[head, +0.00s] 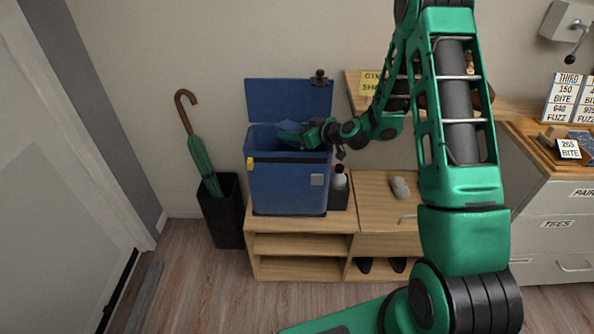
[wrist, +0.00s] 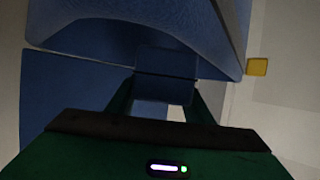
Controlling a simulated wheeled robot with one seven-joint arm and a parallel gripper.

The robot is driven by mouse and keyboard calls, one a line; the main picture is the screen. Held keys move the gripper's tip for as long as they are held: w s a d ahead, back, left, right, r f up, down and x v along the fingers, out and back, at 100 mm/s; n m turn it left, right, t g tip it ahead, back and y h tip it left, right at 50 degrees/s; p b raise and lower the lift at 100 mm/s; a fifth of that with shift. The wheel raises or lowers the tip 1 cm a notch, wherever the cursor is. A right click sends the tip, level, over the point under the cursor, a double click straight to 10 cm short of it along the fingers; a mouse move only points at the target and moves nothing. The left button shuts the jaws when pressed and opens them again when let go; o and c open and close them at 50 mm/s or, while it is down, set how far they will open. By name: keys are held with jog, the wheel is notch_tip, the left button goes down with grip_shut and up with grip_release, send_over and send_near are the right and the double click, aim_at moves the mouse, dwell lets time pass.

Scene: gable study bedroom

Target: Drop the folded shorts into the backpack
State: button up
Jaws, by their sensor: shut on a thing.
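The blue backpack (head: 284,190) stands upright on the wooden bench, its flap (head: 290,98) raised open at the back. My gripper (head: 306,133) is at the height of its mouth, reaching in from the right. It is shut on the folded shorts (head: 289,127), a blue bundle held over the opening near the rim. In the wrist view, blue fabric fills much of the top and shows between my fingers (wrist: 164,90). Shorts and backpack are similar in colour there and hard to tell apart. The inside of the backpack is mostly hidden.
A dark bin (head: 222,212) with a green umbrella (head: 203,164) stands left of the bench (head: 300,226). A bottle (head: 340,178) in a dark holder is close to the backpack's right side. A grey object (head: 400,187) lies farther right. Drawers (head: 553,228) stand at the right.

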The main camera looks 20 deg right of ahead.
jog(key=shift+f, duration=0.2)
jog(key=o, duration=1.2)
jog(key=v, duration=1)
jog(key=shift+s+d+r, duration=0.1)
jog(key=shift+s+d, duration=0.1)
jog(key=shift+s, duration=0.15)
jog(key=shift+s, duration=0.1)
